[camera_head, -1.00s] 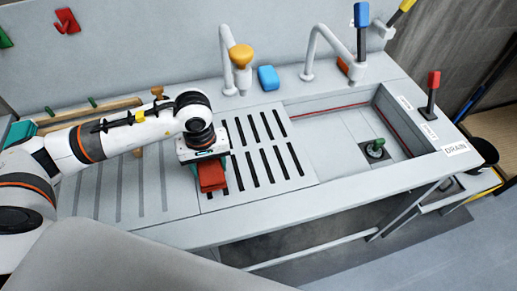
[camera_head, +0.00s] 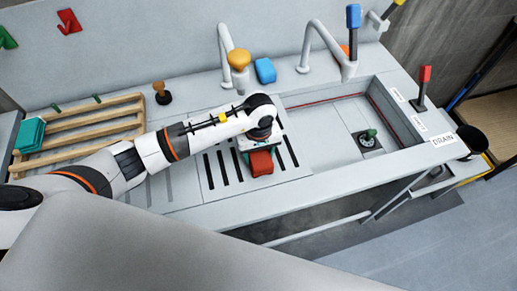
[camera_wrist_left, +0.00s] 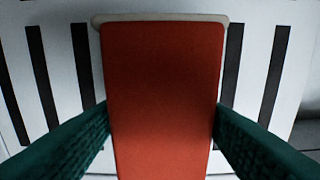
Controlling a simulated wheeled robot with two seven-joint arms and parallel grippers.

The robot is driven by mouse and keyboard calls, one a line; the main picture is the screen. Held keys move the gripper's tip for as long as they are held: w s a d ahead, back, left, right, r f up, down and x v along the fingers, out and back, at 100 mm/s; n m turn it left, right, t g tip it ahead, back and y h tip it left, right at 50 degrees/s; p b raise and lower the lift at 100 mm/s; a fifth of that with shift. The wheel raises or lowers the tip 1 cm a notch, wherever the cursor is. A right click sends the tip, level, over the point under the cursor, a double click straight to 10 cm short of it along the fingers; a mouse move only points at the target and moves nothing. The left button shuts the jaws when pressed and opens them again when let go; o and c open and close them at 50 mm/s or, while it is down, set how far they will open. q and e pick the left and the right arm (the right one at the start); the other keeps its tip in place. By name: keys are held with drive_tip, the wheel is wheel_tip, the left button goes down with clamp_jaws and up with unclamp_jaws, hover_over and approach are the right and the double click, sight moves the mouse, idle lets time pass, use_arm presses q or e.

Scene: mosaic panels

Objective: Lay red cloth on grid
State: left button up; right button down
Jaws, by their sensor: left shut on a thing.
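The red cloth (camera_head: 261,162) hangs below my left gripper (camera_head: 260,155) in the head view, over the slotted grid (camera_head: 218,171). In the left wrist view the red cloth (camera_wrist_left: 162,90) fills the middle as a folded red block with a pale edge at its far end. The green fingers of my left gripper (camera_wrist_left: 162,135) close on it from both sides. The dark slots of the grid (camera_wrist_left: 232,65) show around the cloth. I cannot tell whether the cloth touches the grid. My right gripper is not in view.
A wooden rack (camera_head: 90,125) with a folded teal cloth (camera_head: 30,134) is at the left. A sink basin (camera_head: 340,125) lies right of the grid. A tap (camera_head: 226,55) with an orange knob, a blue sponge (camera_head: 265,70) and a stamp-like knob (camera_head: 162,92) stand behind.

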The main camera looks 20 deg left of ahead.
sight(258, 153)
use_arm(q)
drive_tip(key=shift+f, duration=0.1)
drive_tip(key=o, duration=0.4)
drive_tip(key=shift+f, duration=0.1)
drive_tip(key=o, duration=0.5)
drive_tip(key=shift+r, duration=0.3)
wheel_tip(258, 153, up, 12)
drive_tip(key=b, duration=0.4)
drive_tip(key=shift+f, duration=0.1)
